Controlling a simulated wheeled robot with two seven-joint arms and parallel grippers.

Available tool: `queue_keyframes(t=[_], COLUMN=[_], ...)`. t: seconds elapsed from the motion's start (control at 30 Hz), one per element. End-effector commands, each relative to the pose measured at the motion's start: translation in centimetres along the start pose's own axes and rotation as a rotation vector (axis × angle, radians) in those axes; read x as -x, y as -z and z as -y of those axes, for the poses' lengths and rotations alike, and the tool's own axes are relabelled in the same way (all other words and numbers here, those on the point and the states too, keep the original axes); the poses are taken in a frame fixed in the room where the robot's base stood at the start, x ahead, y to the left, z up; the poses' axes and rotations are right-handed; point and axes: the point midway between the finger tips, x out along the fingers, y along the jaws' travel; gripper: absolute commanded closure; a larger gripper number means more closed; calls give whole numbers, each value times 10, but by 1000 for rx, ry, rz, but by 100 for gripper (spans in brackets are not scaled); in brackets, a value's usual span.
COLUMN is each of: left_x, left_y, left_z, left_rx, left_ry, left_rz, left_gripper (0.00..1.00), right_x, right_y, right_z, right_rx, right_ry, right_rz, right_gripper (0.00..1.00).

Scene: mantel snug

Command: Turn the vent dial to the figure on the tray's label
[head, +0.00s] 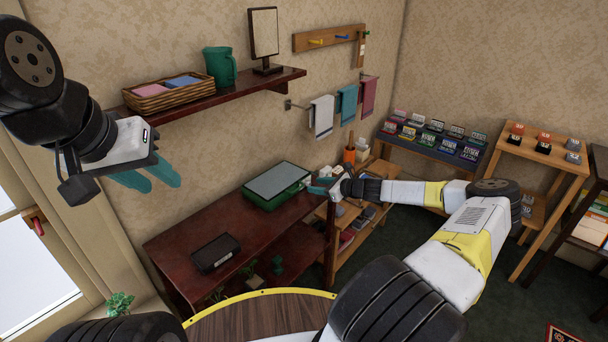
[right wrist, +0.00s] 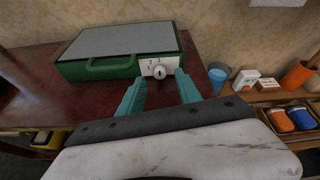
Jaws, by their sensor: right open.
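The dial (right wrist: 159,72) is a small round light knob on a white plate with dark figures, at the right end of a green case (right wrist: 98,69) with a grey top. The case (head: 256,203) stands on the dark red table in the head view. My right gripper (right wrist: 160,80) is open, its teal fingertips on either side of the dial in the picture; I cannot tell whether they touch it. It also shows in the head view (head: 322,187). A wicker tray (head: 172,101) sits on the wall shelf; no label is readable on it. My left gripper (head: 147,178) is open and empty below the shelf.
The dark red table (head: 190,225) carries a small dark box (head: 215,253) at its left. A green mug (head: 220,66) and a mirror (head: 264,33) share the shelf. An orange pot (right wrist: 298,75) and small boxes stand right of the case.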

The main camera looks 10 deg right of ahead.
Motion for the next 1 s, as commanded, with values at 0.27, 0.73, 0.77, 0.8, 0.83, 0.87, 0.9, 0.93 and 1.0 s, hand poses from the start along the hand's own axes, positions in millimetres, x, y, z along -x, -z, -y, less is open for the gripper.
queue_keyframes(t=[0.27, 0.73, 0.77, 0.8, 0.83, 0.87, 0.9, 0.93, 1.0], left_x=[0, 0, 0, 0, 0, 0, 0, 0, 0], left_y=[0, 0, 0, 0, 0, 0, 0, 0, 0], left_z=[0, 0, 0, 0, 0, 0, 0, 0, 0], left_rx=[0, 0, 0, 0, 0, 0, 0, 0, 0], left_ry=[0, 0, 0, 0, 0, 0, 0, 0, 0], left_rz=[0, 0, 0, 0, 0, 0, 0, 0, 0], left_gripper=[64, 64, 64, 64, 64, 64, 64, 64, 64], right_x=[-21, -21, -21, -21, -21, -21, -21, -21, -21], right_y=[0, 0, 0, 0, 0, 0, 0, 0, 0], right_z=[0, 0, 0, 0, 0, 0, 0, -1, -1], right_rx=[1, 1, 1, 1, 2, 2, 3, 5, 15], right_ry=[-1, -1, -1, -1, -1, -1, 0, 0, 4], right_rz=[-1, -1, -1, -1, -1, -1, -1, -1, -1], right_gripper=[59, 100, 100, 100, 100, 100, 100, 100, 100])
